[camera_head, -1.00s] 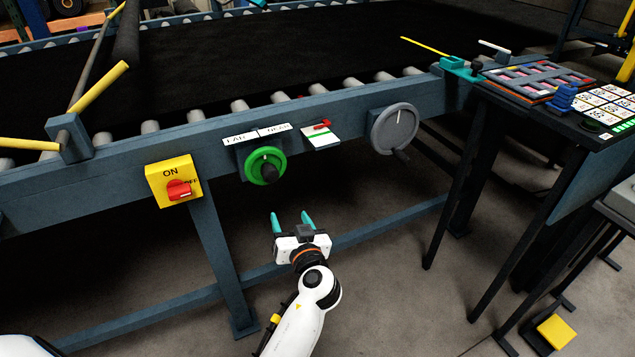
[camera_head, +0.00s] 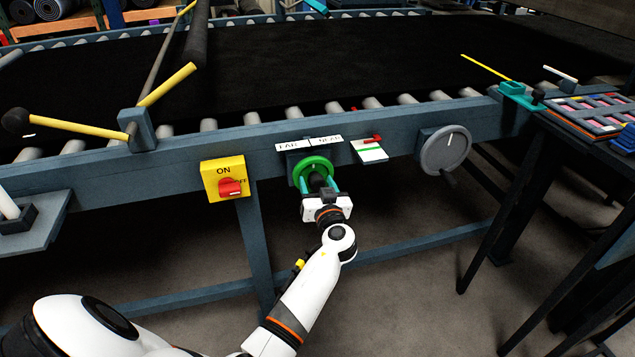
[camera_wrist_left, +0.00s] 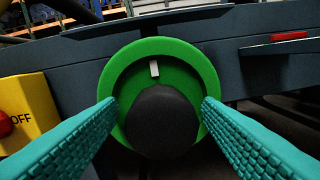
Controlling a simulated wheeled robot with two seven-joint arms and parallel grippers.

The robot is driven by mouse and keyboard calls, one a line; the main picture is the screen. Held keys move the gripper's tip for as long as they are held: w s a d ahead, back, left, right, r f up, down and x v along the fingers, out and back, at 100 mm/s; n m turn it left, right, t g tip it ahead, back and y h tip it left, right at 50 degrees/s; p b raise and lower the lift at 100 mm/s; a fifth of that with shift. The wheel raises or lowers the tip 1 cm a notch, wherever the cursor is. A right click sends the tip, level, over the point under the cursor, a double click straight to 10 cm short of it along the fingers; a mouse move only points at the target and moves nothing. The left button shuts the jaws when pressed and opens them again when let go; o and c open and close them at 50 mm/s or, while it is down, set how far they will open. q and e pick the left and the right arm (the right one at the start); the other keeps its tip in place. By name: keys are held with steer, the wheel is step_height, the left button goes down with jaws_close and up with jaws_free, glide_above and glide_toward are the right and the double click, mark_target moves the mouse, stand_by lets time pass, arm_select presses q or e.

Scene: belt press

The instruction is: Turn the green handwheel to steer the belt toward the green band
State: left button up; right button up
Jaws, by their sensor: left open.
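The green handwheel (camera_head: 312,165) is mounted on the front rail of the press, below the FAR/NEAR label plate (camera_head: 309,144). In the left wrist view the wheel (camera_wrist_left: 160,62) shows a white mark near its top and a dark knob (camera_wrist_left: 160,122) in front of it. My left gripper (camera_head: 320,188) is open, its teal fingers on either side of the wheel's lower part; I cannot tell whether they touch the rim. A small white plate with a green band (camera_head: 371,151) and a red pointer (camera_head: 368,140) sits right of the wheel. The black belt (camera_head: 330,62) lies above. My right gripper is out of view.
A yellow ON/OFF switch box (camera_head: 222,179) with a red knob is left of the wheel. A grey handwheel (camera_head: 444,150) is to the right. A yellow-handled bar (camera_head: 168,84) stands at the left. Dark table legs stand at the right.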

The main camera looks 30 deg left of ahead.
arm_select(q)
steer(key=c, duration=1)
steer(key=shift+m, duration=0.4)
steer(key=shift+f+m+b, duration=0.1)
steer(key=shift+m+b, duration=0.35)
steer(key=shift+m, duration=0.55)
steer(key=m, duration=0.2)
steer(key=shift+m, duration=0.3)
steer(key=m, duration=0.4)
steer(key=shift+m, duration=0.3)
steer(key=m+p, duration=0.2)
steer(key=m, duration=0.3)
steer(key=shift+m, duration=0.3)
